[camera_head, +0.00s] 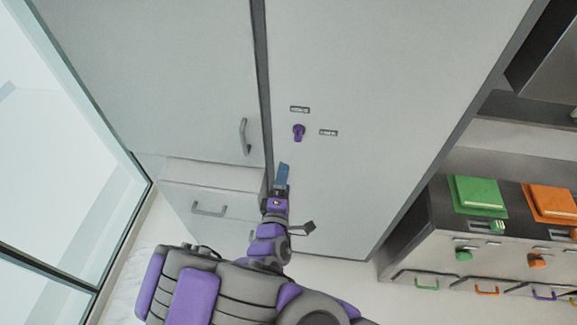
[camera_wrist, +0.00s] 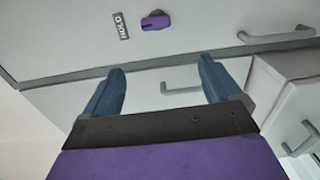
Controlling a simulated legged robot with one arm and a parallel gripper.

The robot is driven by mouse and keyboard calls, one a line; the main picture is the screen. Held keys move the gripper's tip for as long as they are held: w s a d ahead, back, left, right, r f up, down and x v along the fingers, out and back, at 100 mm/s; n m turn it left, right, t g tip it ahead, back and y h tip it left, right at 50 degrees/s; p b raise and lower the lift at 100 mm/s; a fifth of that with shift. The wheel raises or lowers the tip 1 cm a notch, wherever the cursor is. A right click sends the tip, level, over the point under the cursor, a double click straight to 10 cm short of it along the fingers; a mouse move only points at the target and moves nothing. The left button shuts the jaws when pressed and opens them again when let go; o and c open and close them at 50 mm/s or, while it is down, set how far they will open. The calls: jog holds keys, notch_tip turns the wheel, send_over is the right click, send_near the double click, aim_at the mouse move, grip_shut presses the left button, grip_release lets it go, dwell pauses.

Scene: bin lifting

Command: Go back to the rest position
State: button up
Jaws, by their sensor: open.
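My gripper (camera_head: 282,177) is raised in front of the grey cabinet (camera_head: 400,60) in the head view. In the wrist view its two blue fingers (camera_wrist: 158,90) are spread apart with nothing between them. A purple knob (camera_head: 298,132) sits on the cabinet door just above the gripper. The knob also shows at the top of the wrist view (camera_wrist: 155,20), beside a small dark label (camera_wrist: 120,26). The knob and the fingers are apart in the wrist view.
A door handle (camera_head: 244,136) and a drawer handle (camera_head: 209,209) are left of the gripper. At right, a counter holds a green box (camera_head: 478,195) and an orange box (camera_head: 552,203), with coloured drawer handles below. A glass panel (camera_head: 60,150) stands at far left.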

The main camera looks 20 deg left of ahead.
jog(key=w+d+f+m+g+h+b, duration=0.2)
jog(key=d+f+m+g+h+b, duration=0.3)
jog(key=d+f+m+g+b, duration=0.7)
jog(key=s+d+r+m+g+b, duration=0.2)
jog(key=s+d+m+g+b, duration=0.1)
jog(key=s+d, duration=0.8)
jog(key=s+d+r+m+g+b, duration=0.3)
jog(key=s+d+m+b, duration=0.3)
jog(key=s+d, duration=0.5)
jog(key=s+g+b, duration=0.1)
jog(key=s+b, duration=0.1)
jog(key=s, duration=0.3)
jog(key=shift+r+y, duration=0.3)
jog(key=shift+d, duration=0.1)
